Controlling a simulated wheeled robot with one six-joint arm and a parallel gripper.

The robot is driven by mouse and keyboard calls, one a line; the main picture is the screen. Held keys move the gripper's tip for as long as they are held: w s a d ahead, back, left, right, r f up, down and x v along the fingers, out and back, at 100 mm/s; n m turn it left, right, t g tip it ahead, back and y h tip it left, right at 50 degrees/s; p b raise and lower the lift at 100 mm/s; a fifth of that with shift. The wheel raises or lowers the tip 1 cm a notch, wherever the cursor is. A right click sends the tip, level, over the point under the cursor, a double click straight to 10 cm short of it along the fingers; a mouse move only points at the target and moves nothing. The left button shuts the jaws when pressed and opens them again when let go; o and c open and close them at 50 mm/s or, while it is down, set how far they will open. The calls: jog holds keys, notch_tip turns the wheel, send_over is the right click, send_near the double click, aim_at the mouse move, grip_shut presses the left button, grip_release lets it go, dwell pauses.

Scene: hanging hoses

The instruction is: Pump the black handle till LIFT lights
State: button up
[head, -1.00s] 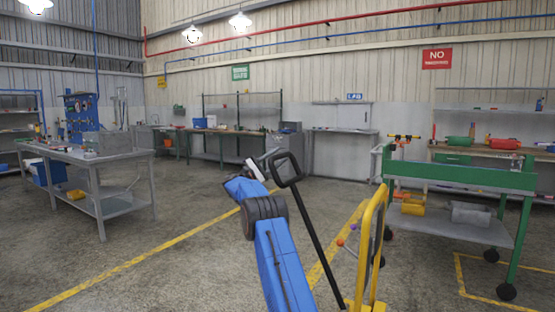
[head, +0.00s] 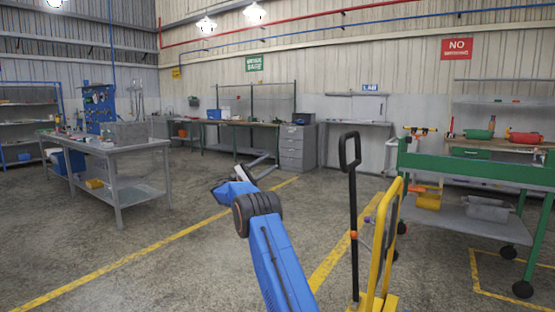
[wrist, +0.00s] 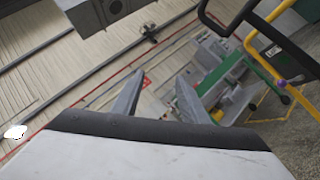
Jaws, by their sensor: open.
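The black handle (head: 354,215) is a long bar with a loop at its top. It stands nearly upright on a yellow wheeled frame (head: 388,245), right of my blue arm. My gripper (head: 262,163) is open and empty, left of the loop and apart from it in the head view. In the wrist view my gripper (wrist: 160,76) has nothing between its fingers. Part of the handle's loop (wrist: 222,25) shows there at the upper right, beside the yellow frame (wrist: 262,50). No LIFT light can be made out in either view.
A green cart (head: 470,172) with a grey lower shelf stands close on the right. A grey workbench (head: 110,150) stands at the left. Benches and a drawer cabinet (head: 297,147) line the back wall. The floor between, with yellow lines, is clear.

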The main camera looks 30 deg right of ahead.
jog(key=shift+v, duration=1.8)
jog(key=s+r+t+y, duration=0.3)
jog(key=s+r+y, duration=0.2)
jog(key=s, duration=0.7)
jog(key=s+a+f+t+y, duration=0.1)
jog(key=s+a+y, duration=0.25)
jog(key=s, duration=0.55)
jog(key=s+a+f+t+y, duration=0.15)
jog(key=s+a, duration=0.35)
jog(key=s, duration=0.5)
jog(key=s+a+f+m+t+y, duration=0.1)
jog(key=s+a+f+y, duration=0.3)
jog(key=s, duration=0.8)
jog(key=s+a+f+m+t+y, duration=0.1)
jog(key=s+a+f+y, duration=0.3)
jog(key=s+a+f, duration=0.5)
jog(key=s+a+f+m+t+y, duration=0.1)
jog(key=s+a+f+t+y, duration=0.2)
jog(key=s+a, duration=0.9)
jog(key=s+f+y, duration=0.1)
jog(key=s+f, duration=0.2)
jog(key=shift+a+f+m+y, duration=0.15)
jog(key=shift+a+m+y, duration=0.15)
jog(key=shift+a+y, duration=0.1)
